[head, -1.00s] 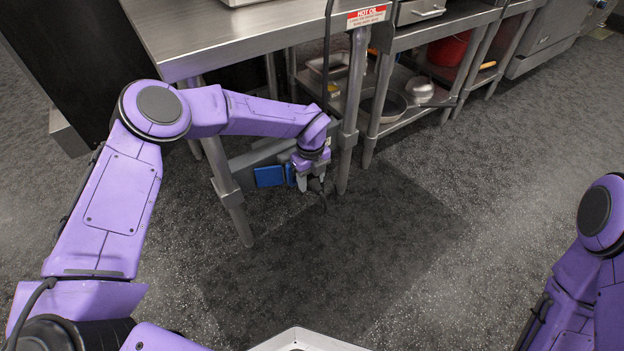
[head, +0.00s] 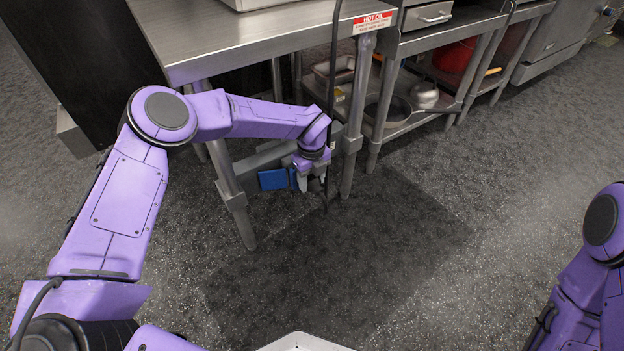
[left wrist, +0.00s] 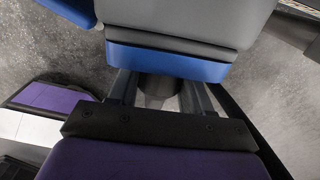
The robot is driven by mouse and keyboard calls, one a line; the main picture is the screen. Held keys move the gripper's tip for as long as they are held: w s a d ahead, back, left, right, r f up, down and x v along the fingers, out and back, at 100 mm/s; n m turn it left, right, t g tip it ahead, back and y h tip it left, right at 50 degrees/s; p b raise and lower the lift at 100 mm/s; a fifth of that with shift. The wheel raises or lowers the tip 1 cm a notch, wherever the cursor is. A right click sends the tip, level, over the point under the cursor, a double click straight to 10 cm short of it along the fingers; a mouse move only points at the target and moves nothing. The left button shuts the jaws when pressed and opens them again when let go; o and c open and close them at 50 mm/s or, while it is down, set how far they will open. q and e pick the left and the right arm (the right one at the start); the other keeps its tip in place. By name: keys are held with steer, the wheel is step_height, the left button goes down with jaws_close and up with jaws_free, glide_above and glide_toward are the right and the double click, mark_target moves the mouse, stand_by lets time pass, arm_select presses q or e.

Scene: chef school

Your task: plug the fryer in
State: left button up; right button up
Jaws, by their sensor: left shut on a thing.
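My left gripper (head: 312,184) is low beside the steel table's front leg, shut on the plug (left wrist: 158,88), a dark grey rounded piece between the fingers in the left wrist view. A black cable (head: 333,85) hangs down past the table edge to the gripper. The socket box (left wrist: 190,22) is grey with a blue edge, right in front of the fingers. Blue flaps (head: 273,179) show beside the gripper in the head view. The plug's front end is hidden by the box, so I cannot tell whether it is in the socket. The fryer is not clearly seen. My right gripper is out of view.
The steel table (head: 240,45) stands above the gripper, its leg (head: 350,155) close on the right. A "hot oil" label (head: 373,22) is on its corner. Shelves with pans (head: 388,110) and a red pot (head: 454,55) stand to the right. The floor in front is clear.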

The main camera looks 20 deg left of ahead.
arm_select(q)
steer(key=shift+w, duration=0.1)
steer(key=o, duration=1.1)
steer(key=shift+o, duration=0.2)
step_height(320, 180, up, 4)
steer(key=p, duration=0.3)
steer(key=shift+r, duration=0.25)
steer(key=s+d+r+p, duration=0.2)
steer(key=s+r, duration=0.2)
steer(key=s, duration=0.2)
steer(key=s+d+r+p, duration=0.2)
steer(key=s+r+p, duration=0.1)
steer(key=s, duration=0.4)
steer(key=shift+s+r, duration=0.2)
steer(key=shift+r, duration=0.55)
